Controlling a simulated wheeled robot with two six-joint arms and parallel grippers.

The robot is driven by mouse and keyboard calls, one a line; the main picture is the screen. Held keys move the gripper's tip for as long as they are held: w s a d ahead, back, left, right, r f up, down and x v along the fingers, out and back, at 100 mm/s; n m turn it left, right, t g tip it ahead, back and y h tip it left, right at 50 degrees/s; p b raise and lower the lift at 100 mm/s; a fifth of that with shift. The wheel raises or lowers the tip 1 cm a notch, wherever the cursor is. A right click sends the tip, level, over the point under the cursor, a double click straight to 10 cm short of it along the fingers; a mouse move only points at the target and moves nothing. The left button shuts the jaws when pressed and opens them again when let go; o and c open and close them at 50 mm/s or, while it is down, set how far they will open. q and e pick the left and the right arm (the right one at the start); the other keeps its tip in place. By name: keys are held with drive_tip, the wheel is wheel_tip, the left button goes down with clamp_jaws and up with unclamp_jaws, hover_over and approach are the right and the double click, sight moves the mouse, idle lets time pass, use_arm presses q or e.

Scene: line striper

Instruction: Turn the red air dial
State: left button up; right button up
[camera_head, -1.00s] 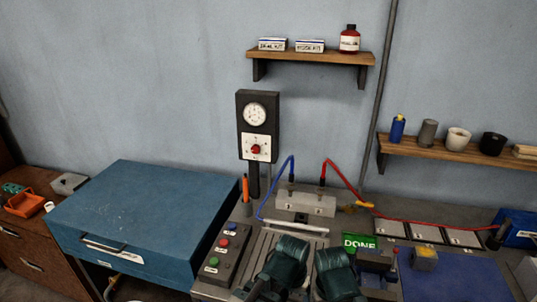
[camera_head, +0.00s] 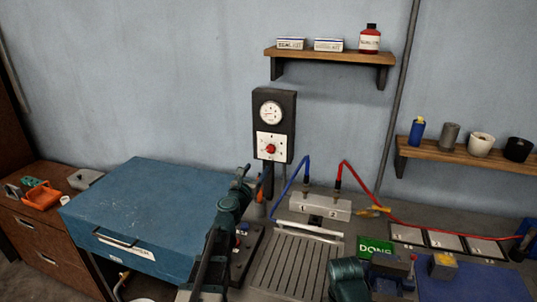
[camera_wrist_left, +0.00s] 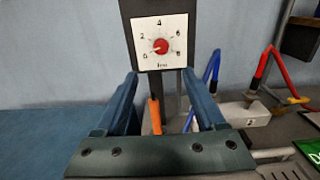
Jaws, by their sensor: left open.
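The red air dial (camera_head: 271,149) is a round red knob on a white numbered plate, low on a black wall panel with a round gauge (camera_head: 270,113) above it. It also shows in the left wrist view (camera_wrist_left: 161,46), where its plate carries numbers up to 8. The knob's mark seems to point lower left. My left gripper (camera_head: 243,172) is below and left of the dial in the head view. In the left wrist view its two fingers (camera_wrist_left: 160,76) are spread and empty, with the dial just beyond and above the tips.
A blue case (camera_head: 150,210) stands left of my left arm. An orange-handled tool (camera_wrist_left: 155,116) stands below the dial. Blue (camera_head: 293,182) and red (camera_head: 357,182) hoses rise from a grey block (camera_head: 320,207) to the right. A shelf (camera_head: 330,55) hangs above right.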

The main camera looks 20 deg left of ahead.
sight(270, 150)
use_arm(q)
drive_tip(key=w, duration=1.4)
drive_tip(key=shift+d, duration=0.3)
drive_tip(key=shift+s, duration=0.1)
drive_tip(key=shift+c, duration=0.2)
clamp_jaws()
